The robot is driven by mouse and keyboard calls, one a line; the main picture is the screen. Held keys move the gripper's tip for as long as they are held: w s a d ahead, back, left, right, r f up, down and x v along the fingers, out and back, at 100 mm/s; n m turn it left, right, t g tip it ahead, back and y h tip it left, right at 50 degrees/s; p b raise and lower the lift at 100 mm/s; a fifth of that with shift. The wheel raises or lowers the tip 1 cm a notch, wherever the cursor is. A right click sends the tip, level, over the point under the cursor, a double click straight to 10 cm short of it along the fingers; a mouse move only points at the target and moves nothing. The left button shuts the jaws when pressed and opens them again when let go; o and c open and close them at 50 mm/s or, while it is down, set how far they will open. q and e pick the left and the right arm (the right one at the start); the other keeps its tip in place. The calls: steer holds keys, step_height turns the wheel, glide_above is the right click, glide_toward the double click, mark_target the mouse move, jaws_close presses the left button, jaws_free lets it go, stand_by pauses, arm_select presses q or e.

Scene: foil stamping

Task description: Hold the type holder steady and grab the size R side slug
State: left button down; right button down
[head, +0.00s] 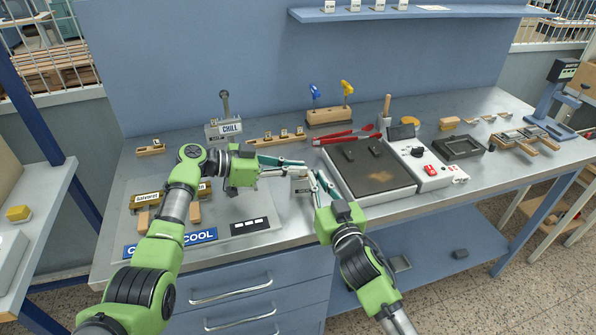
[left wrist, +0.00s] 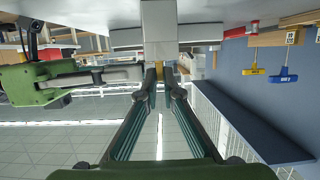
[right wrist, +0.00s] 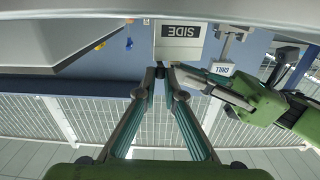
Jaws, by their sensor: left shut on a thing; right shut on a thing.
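A small pale grey block (head: 299,185) stands at the table's front, just below both sets of fingertips. It carries a label reading SIDE (right wrist: 181,31), upside down in the right wrist view. My left gripper (head: 309,164) reaches in from the left and is shut on a small brass-coloured part (left wrist: 160,70), apparently of the type holder. My right gripper (right wrist: 163,72) comes from the front right, close to the left fingertips, shut on a small dark piece, apparently the side slug. The fingers hide most of both held parts, and no size letter is readable.
The dark-topped hot plate unit (head: 366,165) stands close to the right. The CHILL block (head: 229,129) and a wooden slug rack (head: 277,140) are behind. Brass pieces (head: 150,199) and a blue COOL strip (head: 202,236) lie left. Red pliers (head: 344,136) lie behind.

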arm_select(q)
step_height(320, 180, up, 10)
steer(key=shift+f, duration=0.15)
arm_select(e)
steer(key=c, duration=2.1)
jaws_free()
steer(key=shift+s, duration=0.1)
